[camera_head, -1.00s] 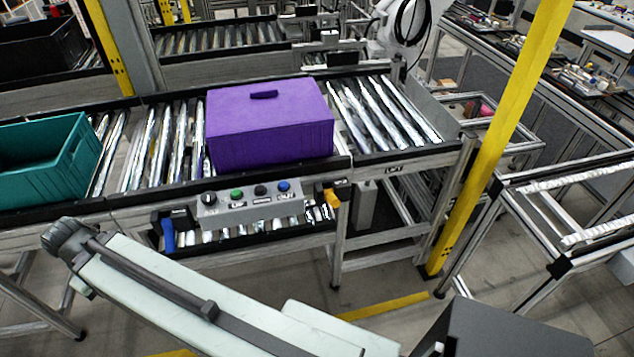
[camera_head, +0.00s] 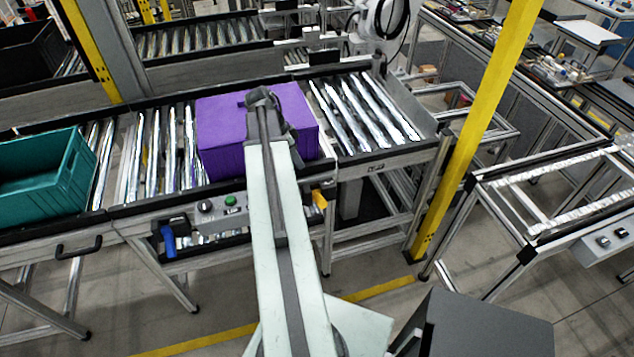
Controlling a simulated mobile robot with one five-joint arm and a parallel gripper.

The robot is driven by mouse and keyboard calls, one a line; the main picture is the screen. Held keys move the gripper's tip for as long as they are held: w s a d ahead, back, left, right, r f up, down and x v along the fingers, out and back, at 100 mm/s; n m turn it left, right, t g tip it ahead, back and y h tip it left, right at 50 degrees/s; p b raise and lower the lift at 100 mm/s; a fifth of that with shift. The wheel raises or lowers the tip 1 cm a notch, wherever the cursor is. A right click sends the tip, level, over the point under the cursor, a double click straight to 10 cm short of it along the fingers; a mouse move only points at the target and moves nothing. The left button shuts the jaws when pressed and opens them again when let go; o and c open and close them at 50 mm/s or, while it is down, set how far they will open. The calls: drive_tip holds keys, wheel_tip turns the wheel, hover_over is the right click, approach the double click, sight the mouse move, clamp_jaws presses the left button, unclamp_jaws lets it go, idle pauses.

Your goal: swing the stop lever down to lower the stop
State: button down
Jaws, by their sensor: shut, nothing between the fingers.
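A yellow-orange lever (camera_head: 320,198) sits at the right end, under the front rail. I cannot tell from the picture which is the stop lever, and the stop itself cannot be made out. My arm stands up across the middle, its upper joint in front of a purple box. My gripper is not visible; it is hidden behind the arm or out of view.
The purple box (camera_head: 220,135) stands on the rollers, with a teal crate (camera_head: 40,190) to its left. My arm hides part of the control box (camera_head: 212,218). A yellow post (camera_head: 480,130) rises at the right. Bare rollers lie right of the purple box.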

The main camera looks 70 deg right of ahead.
drive_tip(key=shift+s+d, duration=0.15)
drive_tip(key=shift+s, duration=0.05)
drive_tip(key=b, duration=1.1)
hover_over(320, 197)
drive_tip(key=w, duration=0.3)
wheel_tip(320, 197, down, 11)
drive_tip(key=shift+s+a+f+b, duration=0.3)
drive_tip(key=shift+s+f+b, duration=0.6)
drive_tip(key=shift+b, duration=0.1)
drive_tip(key=shift+r, duration=0.1)
